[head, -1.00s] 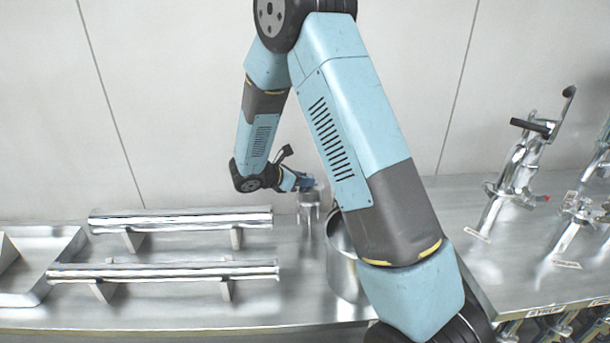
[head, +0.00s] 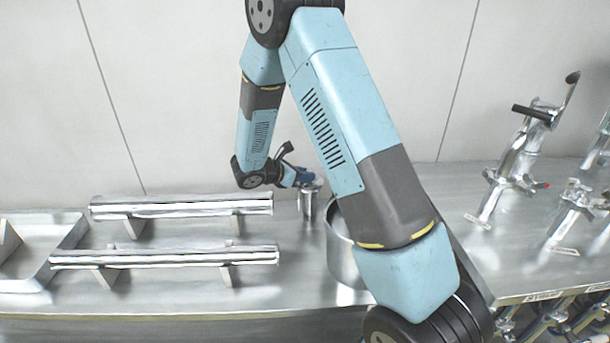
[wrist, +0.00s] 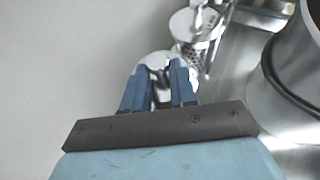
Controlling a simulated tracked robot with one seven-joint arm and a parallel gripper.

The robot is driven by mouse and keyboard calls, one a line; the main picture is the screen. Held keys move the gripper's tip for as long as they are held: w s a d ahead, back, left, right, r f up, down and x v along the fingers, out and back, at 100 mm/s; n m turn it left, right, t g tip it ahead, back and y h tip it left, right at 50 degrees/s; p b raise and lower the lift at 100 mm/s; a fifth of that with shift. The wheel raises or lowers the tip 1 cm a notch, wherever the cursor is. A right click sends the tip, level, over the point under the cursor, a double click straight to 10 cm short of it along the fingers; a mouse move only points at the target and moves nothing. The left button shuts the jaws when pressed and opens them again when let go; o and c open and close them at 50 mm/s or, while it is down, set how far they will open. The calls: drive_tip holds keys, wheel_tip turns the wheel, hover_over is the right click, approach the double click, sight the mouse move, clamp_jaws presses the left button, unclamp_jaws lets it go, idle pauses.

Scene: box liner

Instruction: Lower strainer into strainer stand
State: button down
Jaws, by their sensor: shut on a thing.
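My gripper (head: 308,181) is at the back of the steel counter, fingers pointing right, just above a small upright metal cylinder that I take for the strainer stand (head: 308,207). In the wrist view my blue fingers (wrist: 160,82) are shut on shiny metal, which I take for part of the strainer. A perforated metal part of the strainer (wrist: 194,50) shows just beyond the fingertips. In the head view the strainer cannot be told apart from the stand. How deep it sits, or whether it touches the stand, is unclear.
A large steel pot (head: 340,250) stands close on the right, partly behind my arm; its rim also shows in the wrist view (wrist: 268,75). Two metal rails (head: 180,207) and a tray (head: 45,270) lie left. Taps (head: 520,155) stand right. The wall is close behind.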

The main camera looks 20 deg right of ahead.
drive_tip(key=shift+f, duration=0.2)
idle(0.4)
drive_tip(key=c, duration=0.8)
unclamp_jaws()
drive_tip(key=shift+a, duration=0.1)
drive_tip(key=v, duration=1.3)
drive_tip(key=s+d+r+m+g+y, duration=0.4)
drive_tip(key=s+d+r+m+y, duration=0.1)
drive_tip(key=s+d+r+m, duration=0.75)
drive_tip(key=s+r+m+t+y, duration=0.1)
drive_tip(key=s+r+m+y, duration=0.1)
drive_tip(key=s, duration=0.3)
drive_tip(key=s+r+m+t+y, duration=0.2)
drive_tip(key=s+r+m, duration=0.2)
drive_tip(key=s, duration=0.2)
drive_tip(key=s+d+r+m+t+y, duration=0.1)
drive_tip(key=s+r+m+t+y, duration=0.1)
drive_tip(key=s, duration=0.4)
drive_tip(key=shift+s+r+m+y, duration=0.25)
drive_tip(key=shift+r+m+y, duration=0.25)
drive_tip(key=shift+r+m, duration=0.55)
